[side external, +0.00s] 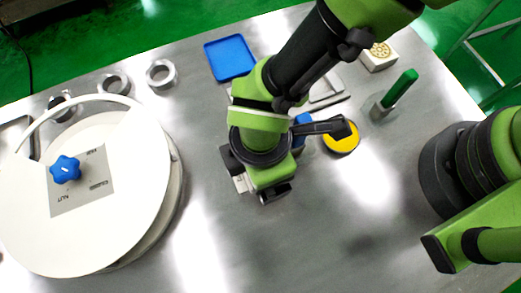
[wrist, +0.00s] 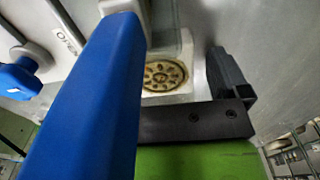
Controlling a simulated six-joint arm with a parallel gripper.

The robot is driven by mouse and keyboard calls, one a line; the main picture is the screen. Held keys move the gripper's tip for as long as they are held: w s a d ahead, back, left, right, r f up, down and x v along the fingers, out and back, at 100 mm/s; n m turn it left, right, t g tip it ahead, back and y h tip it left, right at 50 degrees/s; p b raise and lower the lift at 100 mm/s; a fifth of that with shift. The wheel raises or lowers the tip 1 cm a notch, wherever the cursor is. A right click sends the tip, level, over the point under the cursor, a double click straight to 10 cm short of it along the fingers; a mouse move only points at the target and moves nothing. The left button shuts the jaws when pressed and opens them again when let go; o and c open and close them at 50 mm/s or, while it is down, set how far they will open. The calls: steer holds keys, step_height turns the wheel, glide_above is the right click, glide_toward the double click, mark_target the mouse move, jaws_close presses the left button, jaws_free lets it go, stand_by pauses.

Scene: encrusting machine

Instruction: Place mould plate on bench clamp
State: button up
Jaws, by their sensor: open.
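My gripper (side external: 255,183) points down over the middle of the bench, with its jaws apart. In the wrist view one dark finger (wrist: 230,75) shows at the right; the other side is hidden behind a blue bar. A round golden disc with several dark openings (wrist: 163,75), which looks like the mould plate, sits in a pale block (wrist: 187,62) beyond the jaws. Whether it touches the finger I cannot tell. In the side view a small pale piece (side external: 241,183) shows at the gripper; most is hidden. I cannot make out the bench clamp for certain.
A large white round machine lid with a blue knob (side external: 65,169) stands at the left. A pale block with a golden dotted top (side external: 380,54), a green handle (side external: 400,88), a yellow disc (side external: 341,139) and a blue tray (side external: 230,57) lie around. The front bench is clear.

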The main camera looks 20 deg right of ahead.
steer(key=c, duration=1.1)
steer(key=shift+r, duration=0.1)
